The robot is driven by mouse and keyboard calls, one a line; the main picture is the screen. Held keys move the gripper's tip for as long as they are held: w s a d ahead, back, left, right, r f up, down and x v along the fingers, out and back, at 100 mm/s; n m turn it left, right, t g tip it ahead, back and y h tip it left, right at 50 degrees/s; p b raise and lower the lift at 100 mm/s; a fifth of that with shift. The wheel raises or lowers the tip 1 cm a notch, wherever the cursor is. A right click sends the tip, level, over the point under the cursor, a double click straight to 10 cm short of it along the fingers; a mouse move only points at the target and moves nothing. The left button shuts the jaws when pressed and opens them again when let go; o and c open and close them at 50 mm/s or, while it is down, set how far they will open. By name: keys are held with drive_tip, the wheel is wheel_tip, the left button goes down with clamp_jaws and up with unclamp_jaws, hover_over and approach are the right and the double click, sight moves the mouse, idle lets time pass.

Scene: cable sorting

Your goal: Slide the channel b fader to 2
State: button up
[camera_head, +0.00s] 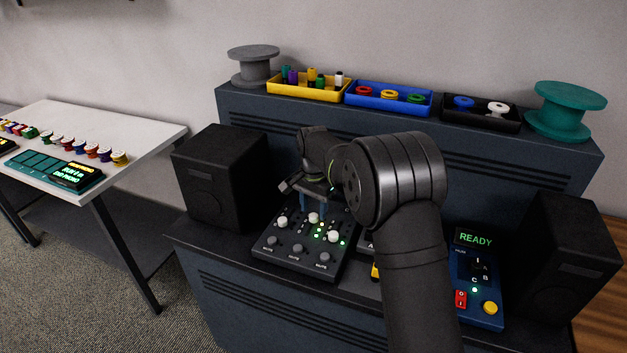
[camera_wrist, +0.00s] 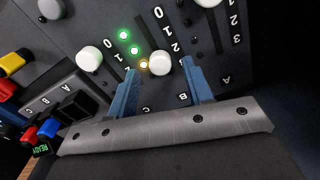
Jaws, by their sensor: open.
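The mixer panel (camera_head: 303,254) with three round fader knobs sits on the dark bench. In the wrist view, the white channel B knob (camera_wrist: 160,63) lies between the two blue fingertips of my open gripper (camera_wrist: 160,66). A gap shows on each side of it. The B scale reads 0, 1, 2 in view; the knob sits past the 2 mark, and the mark beside it is hard to read. Two green lights and one amber light are lit beside this fader. In the head view, my gripper (camera_head: 313,203) is down over the middle knob (camera_head: 313,218).
The channel C knob (camera_wrist: 89,58) and channel A knob (camera_wrist: 207,2) flank the fingers. Black speakers (camera_head: 222,178) (camera_head: 565,258) stand at both sides. A blue READY control box (camera_head: 488,300) is at right. Trays and spools line the back shelf.

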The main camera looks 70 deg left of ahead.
sight(314, 215)
wheel_tip(314, 215, up, 16)
drive_tip(key=shift+f, duration=0.2)
drive_tip(key=shift+f, duration=0.1)
idle(0.5)
wheel_tip(314, 215, down, 17)
drive_tip(key=shift+f, duration=0.2)
drive_tip(key=shift+s, duration=0.1)
idle(0.3)
drive_tip(key=shift+r, duration=0.15)
